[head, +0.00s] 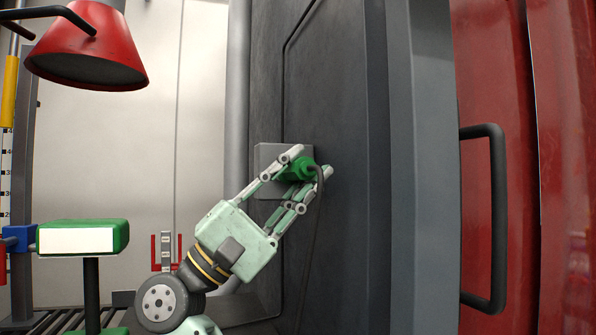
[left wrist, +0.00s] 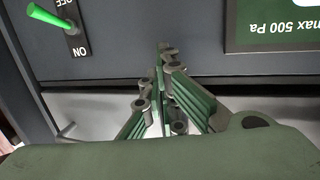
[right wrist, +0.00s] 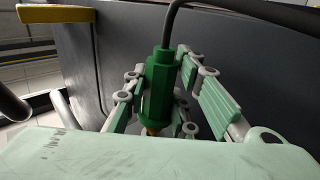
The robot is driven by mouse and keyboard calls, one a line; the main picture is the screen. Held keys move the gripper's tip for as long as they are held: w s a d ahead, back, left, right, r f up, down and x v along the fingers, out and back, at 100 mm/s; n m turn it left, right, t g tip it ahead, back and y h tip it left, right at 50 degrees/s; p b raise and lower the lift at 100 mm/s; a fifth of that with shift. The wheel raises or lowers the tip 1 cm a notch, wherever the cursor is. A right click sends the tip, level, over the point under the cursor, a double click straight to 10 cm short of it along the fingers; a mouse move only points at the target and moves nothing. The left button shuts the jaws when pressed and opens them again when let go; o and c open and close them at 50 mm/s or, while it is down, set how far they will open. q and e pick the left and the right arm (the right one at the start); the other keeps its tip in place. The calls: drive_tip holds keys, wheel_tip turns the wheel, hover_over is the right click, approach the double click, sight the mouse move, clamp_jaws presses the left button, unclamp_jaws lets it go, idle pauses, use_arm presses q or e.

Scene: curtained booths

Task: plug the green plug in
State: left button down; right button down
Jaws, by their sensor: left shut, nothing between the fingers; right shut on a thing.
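The green plug (head: 298,172) is held between the fingers of my right gripper (head: 310,163) in the head view, in front of a grey plate (head: 268,159) on the dark wall. In the right wrist view the plug (right wrist: 159,88) stands between the fingers, its dark cable leaving the top and a brass-coloured bit showing at its lower end. Whether the plug touches the plate or sits in a socket, I cannot tell; the gripper covers much of the plate. My left gripper (left wrist: 165,55) is shut and empty in the left wrist view, and out of the head view.
A switch with a green lever (left wrist: 50,16), marked OFF and ON, and a green sign (left wrist: 275,30) show near my left gripper. A red lamp (head: 85,55) and a green-and-white box (head: 82,238) stand left. A red door with a dark handle (head: 498,215) is right.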

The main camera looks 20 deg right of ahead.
use_arm(q)
drive_tip(key=shift+s+a+f+g+y+p, duration=0.15)
drive_tip(key=shift+f+g, duration=0.15)
drive_tip(key=shift+f, duration=0.2)
drive_tip(key=shift+s+a+f+g+y+p, duration=0.15)
drive_tip(key=shift+f+g, duration=0.15)
drive_tip(key=shift+f, duration=0.15)
drive_tip(key=shift+s+f+g+y, duration=0.15)
drive_tip(key=shift+f+g, duration=0.15)
drive_tip(key=shift+f, duration=0.2)
use_arm(e)
drive_tip(key=shift+w, duration=0.4)
use_arm(q)
drive_tip(key=shift+f, duration=0.1)
use_arm(e)
drive_tip(key=shift+w, duration=0.15)
use_arm(q)
drive_tip(key=shift+s+a+f+g, duration=0.2)
drive_tip(key=shift+s+f+g, duration=0.2)
drive_tip(key=shift+f, duration=0.2)
use_arm(e)
drive_tip(key=c, duration=1.4)
unclamp_jaws()
drive_tip(key=shift+o, duration=0.2)
use_arm(q)
drive_tip(key=shift+w, duration=0.1)
